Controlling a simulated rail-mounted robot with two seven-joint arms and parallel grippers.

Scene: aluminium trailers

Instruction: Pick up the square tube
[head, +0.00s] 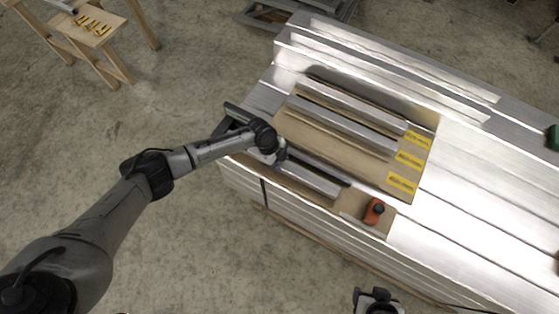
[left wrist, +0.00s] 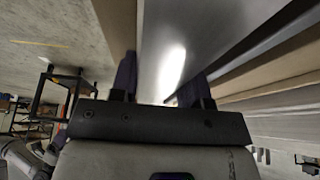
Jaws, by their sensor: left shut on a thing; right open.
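The square tube (head: 308,182) is a bright bare metal bar, nearest the front edge of a wooden board (head: 412,187) on the trailer. My left gripper (head: 270,158) is shut on it toward its left end. In the left wrist view the tube (left wrist: 170,45) runs between the two fingers of the left gripper (left wrist: 160,88). Whether the tube touches the board is hard to tell. Two similar tubes (head: 352,104) (head: 342,126) lie behind it, roughly parallel. My right gripper (head: 378,302) is open and empty at the bottom edge, apart from the trailer.
Yellow labels (head: 402,184) mark the board's right side. An orange and black tool (head: 373,211) stands near its front right corner. The ribbed aluminium trailer (head: 475,185) extends right. A small wooden stand (head: 88,30) is at top left. Concrete floor between is clear.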

